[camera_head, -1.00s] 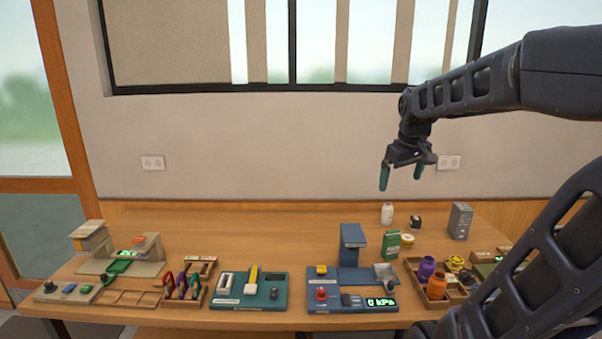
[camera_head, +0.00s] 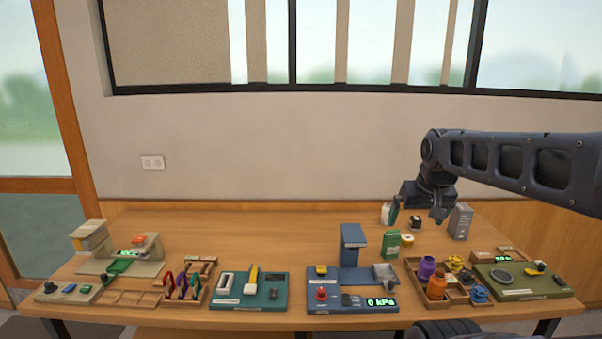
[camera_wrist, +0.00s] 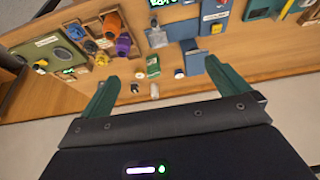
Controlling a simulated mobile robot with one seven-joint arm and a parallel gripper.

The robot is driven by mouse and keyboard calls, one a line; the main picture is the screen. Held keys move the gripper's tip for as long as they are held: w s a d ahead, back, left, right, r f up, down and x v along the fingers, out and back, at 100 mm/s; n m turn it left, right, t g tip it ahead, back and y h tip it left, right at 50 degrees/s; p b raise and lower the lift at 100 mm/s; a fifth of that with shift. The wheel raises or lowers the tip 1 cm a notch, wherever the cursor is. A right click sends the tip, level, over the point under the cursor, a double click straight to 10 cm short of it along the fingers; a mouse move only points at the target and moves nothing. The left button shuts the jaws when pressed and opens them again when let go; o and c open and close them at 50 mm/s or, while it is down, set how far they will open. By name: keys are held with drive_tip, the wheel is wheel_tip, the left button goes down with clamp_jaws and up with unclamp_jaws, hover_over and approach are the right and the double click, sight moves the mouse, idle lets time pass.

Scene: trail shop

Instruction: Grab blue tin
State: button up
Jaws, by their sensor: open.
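My gripper (camera_head: 417,208) hangs above the back right of the table, its green fingers spread and empty. The wrist view shows both fingers of my gripper (camera_wrist: 162,76) apart, with the table edge beyond them. A small blue round object (camera_head: 480,294) lies in the wooden tray at the front right; I cannot tell whether it is a tin. It sits in front of and to the right of my gripper. No other small blue container is clear. A yellow-topped round container (camera_head: 407,239) stands behind the tray, beside a green box (camera_head: 391,243).
The wooden tray (camera_head: 455,299) also holds purple and orange bottles and yellow pieces. A white bottle (camera_head: 385,213), a small dark item (camera_head: 415,222) and a tall grey box (camera_head: 461,222) stand near my gripper. A blue station (camera_head: 352,285) is left of the tray. The table's back middle is clear.

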drive_tip(key=c, duration=0.4)
drive_tip(key=shift+c, duration=0.2)
